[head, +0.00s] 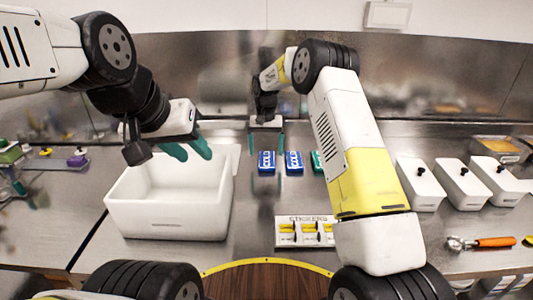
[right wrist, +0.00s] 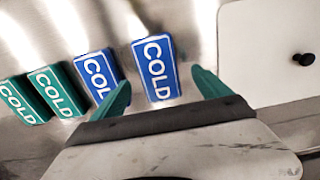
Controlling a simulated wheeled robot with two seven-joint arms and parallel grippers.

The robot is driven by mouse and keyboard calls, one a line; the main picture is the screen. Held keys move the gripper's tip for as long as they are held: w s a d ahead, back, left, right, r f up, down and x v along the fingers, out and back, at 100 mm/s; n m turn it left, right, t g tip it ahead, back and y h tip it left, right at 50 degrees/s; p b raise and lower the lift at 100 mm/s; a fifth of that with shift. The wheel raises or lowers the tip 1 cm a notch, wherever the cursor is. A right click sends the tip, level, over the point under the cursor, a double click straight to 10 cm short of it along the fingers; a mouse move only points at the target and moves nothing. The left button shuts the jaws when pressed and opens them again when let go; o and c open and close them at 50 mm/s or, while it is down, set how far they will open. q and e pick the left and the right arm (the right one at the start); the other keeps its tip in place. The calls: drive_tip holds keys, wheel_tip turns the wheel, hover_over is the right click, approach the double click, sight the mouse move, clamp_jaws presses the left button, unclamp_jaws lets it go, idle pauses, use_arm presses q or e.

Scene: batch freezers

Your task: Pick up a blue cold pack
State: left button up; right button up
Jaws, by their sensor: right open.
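Two blue cold packs lie on the steel counter, a left one (head: 266,162) and a right one (head: 294,162). A green pack (head: 317,160) lies beside them, partly hidden by my right arm. My right gripper (head: 266,143) is open and empty just behind the left blue pack. In the right wrist view that blue pack (right wrist: 156,68) shows ahead, between the open teal fingers (right wrist: 164,92), apart from them. The other blue pack (right wrist: 97,74) is beyond the left finger. My left gripper (head: 186,150) is open and empty over the white bin.
The open, empty white bin (head: 168,215) stands at left. A white lid (right wrist: 265,65) with a black knob lies near the packs. A sticker holder (head: 303,232) is in front. Lidded white containers (head: 420,183) and an orange-handled scoop (head: 490,242) are at right.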

sight(267, 158)
wheel_tip(267, 158, down, 3)
drive_tip(key=shift+d+f, duration=0.1)
drive_tip(key=shift+f, duration=0.05)
drive_tip(key=c, duration=1.6)
drive_tip(key=shift+c, duration=0.2)
